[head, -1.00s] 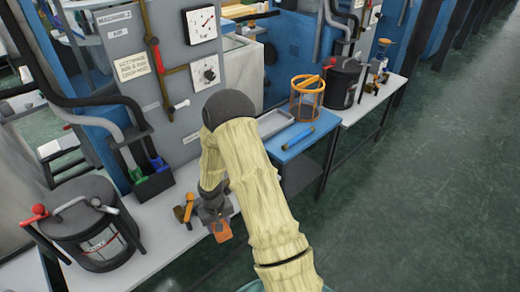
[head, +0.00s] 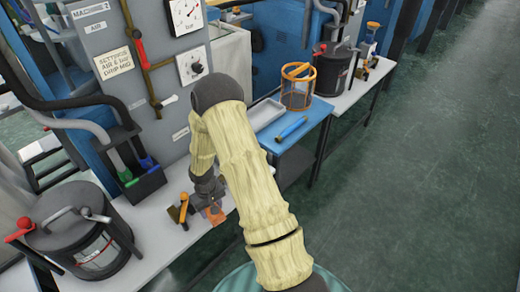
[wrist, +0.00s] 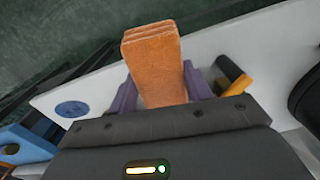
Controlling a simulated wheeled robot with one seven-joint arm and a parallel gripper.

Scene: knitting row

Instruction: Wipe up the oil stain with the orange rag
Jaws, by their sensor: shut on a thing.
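The orange rag (head: 214,215) is in my gripper (head: 208,196), above or on the front edge of the white bench (head: 150,235). I cannot tell whether it touches the bench. In the wrist view the folded rag (wrist: 153,55) stands out between the two purple fingers of my gripper (wrist: 158,88), which is shut on it.
An orange-handled tool (head: 181,208) stands close left of the rag. A blue table (head: 300,140) with a tray and blue roll is right. The right floor is clear.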

